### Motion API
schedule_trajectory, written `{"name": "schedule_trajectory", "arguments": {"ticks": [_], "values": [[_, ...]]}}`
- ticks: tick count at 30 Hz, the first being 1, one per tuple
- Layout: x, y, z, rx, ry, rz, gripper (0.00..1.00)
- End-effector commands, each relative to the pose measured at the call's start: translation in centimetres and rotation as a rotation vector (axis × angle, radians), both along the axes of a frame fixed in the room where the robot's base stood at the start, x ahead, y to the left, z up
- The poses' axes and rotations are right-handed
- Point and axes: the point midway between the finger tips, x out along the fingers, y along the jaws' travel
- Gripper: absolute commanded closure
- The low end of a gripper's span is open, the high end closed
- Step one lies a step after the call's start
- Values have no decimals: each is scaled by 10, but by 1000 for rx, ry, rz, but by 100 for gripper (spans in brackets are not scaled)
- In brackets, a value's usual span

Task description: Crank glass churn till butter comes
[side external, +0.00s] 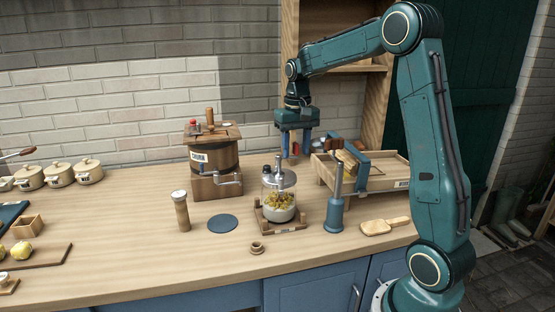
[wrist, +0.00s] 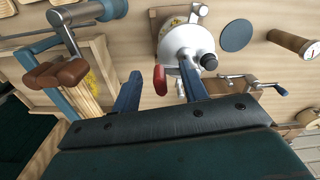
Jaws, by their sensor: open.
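The glass churn (side external: 279,207) stands upright in a wooden cradle on the bench, with pale yellowish contents in its jar. Its round metal lid (wrist: 186,42) shows from above in the wrist view, with a black knob (wrist: 208,61) at its edge. My gripper (side external: 296,156) is open, pointing down, above and slightly right of the churn in the side view. In the wrist view a red grip (wrist: 160,79) appears between the two blue fingers (wrist: 160,70), with no clear contact. How the grip joins the churn is hard to see.
A wooden tub with a side crank (side external: 214,160) stands behind left. A blue cylinder with a metal rod (side external: 337,205) and a wooden tray (side external: 390,172) are on the right.

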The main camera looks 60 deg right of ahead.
Motion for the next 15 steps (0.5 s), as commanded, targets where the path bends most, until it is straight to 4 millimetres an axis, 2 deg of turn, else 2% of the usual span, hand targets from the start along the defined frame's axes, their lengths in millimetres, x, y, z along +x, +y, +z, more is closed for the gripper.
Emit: {"name": "schedule_trajectory", "arguments": {"ticks": [10, 15], "values": [[0, 0, 1, -1, -1, 0, 56], [1, 0, 8, -1, -2, 0, 56]]}}
